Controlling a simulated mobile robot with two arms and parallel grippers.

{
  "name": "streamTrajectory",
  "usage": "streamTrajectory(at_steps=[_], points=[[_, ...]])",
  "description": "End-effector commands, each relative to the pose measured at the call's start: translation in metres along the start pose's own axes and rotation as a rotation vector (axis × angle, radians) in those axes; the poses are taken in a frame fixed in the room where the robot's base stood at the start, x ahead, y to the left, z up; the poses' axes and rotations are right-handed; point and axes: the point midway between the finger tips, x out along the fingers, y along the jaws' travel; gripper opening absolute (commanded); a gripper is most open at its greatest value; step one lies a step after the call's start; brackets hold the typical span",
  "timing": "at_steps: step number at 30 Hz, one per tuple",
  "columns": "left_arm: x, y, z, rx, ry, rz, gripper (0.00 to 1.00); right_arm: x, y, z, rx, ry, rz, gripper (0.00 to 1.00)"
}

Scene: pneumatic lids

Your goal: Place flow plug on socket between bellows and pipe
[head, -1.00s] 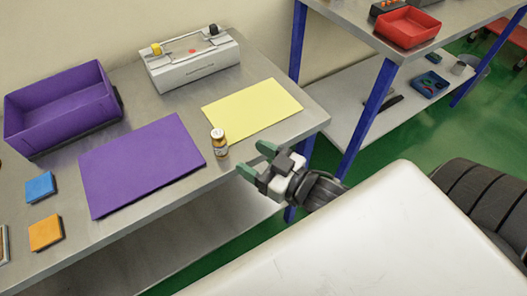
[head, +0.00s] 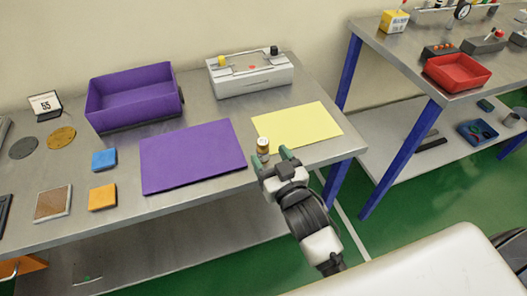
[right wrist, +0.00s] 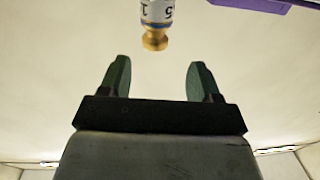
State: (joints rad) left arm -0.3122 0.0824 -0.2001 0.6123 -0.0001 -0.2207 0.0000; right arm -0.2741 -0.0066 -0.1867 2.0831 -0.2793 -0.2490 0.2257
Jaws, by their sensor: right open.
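A small bottle-shaped piece (head: 263,145), apparently the flow plug, stands upright between the purple mat and the yellow sheet. It has a white top and a brown-gold body. In the right wrist view, a labelled piece with a gold knobbed end (right wrist: 155,30) sits beyond the fingertips. My right gripper (head: 271,158) is open and empty, close to the plug on its near side; the wrist view shows its green fingers (right wrist: 158,68) apart. A white box (head: 250,82) at the back has a yellow knob, a black knob and a red spot between them. I cannot make out bellows or pipe.
The purple mat (head: 193,158) and yellow sheet (head: 300,127) lie flat beside the plug. A purple bin (head: 134,100) stands behind. Blue (head: 104,158) and orange (head: 102,197) blocks lie left. A second bench with a red tray (head: 457,72) is at right, across a gap.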

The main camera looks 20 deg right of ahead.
Motion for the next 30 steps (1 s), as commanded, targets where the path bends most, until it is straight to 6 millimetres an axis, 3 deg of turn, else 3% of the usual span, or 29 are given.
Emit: streamTrajectory(at_steps=[3,7,18,27,30], points=[[-0.001,-0.002,-0.016,-0.001,0.023,-0.003,0.43,0.018,0.000,0.000,0.000,0.000,-0.001,0.63],[-0.002,-0.003,-0.025,-0.001,0.039,-0.003,0.43,0.026,0.000,0.001,0.000,-0.001,-0.001,0.63],[-0.005,0.000,-0.012,-0.002,0.019,0.001,0.43,0.073,0.007,0.006,0.000,0.001,-0.002,0.63],[-0.005,0.001,-0.012,-0.002,0.018,0.001,0.43,0.077,0.007,0.007,0.002,-0.001,-0.002,0.63],[-0.005,0.001,-0.012,-0.002,0.018,0.001,0.43,0.077,0.007,0.007,0.001,-0.001,-0.002,0.48]])
